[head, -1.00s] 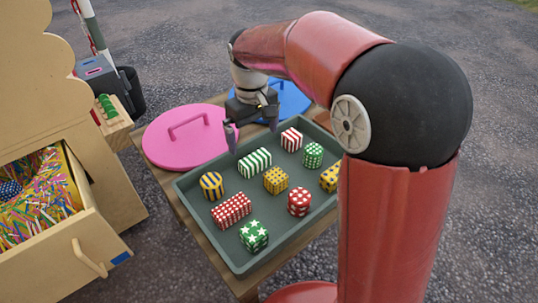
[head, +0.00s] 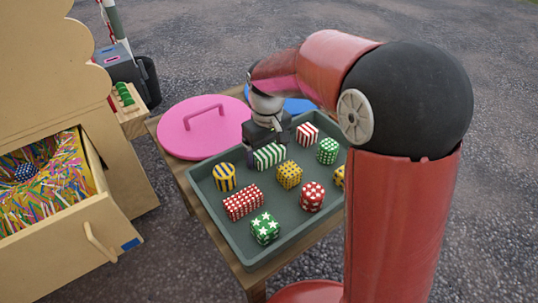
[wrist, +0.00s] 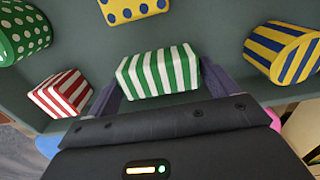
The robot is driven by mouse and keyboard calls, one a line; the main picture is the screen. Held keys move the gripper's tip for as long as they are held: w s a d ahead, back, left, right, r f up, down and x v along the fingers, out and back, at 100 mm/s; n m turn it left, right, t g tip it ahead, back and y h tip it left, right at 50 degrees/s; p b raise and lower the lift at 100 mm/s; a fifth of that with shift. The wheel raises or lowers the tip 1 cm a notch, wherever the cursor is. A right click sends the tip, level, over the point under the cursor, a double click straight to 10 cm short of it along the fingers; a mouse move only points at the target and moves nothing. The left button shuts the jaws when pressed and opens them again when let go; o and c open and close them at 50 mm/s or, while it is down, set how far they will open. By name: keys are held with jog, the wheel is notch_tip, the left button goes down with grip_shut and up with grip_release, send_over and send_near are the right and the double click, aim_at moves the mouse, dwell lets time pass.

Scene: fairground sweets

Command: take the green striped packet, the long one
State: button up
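The long green and white striped packet (head: 269,157) lies in the grey-green tray (head: 215,222), near its back edge. It also shows in the middle of the wrist view (wrist: 160,73). My gripper (head: 268,151) is down over it, fingers pointing at the tray. In the wrist view, one finger stands at each end of the packet, so the packet sits between them. The fingers look spread, close to the packet's ends; whether they touch it is hard to tell. The packet appears to rest on the tray floor.
Near the packet are a red striped packet (head: 307,134), a yellow and blue striped tin (head: 224,177), a yellow dotted box (head: 289,175) and a long red dotted packet (head: 243,202). A pink lid (head: 203,130) lies left of the tray. An open drawer (head: 62,232) holds coloured strips.

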jog(key=c, duration=0.6)
jog(key=shift+r, duration=0.1)
jog(key=shift+c, duration=0.2)
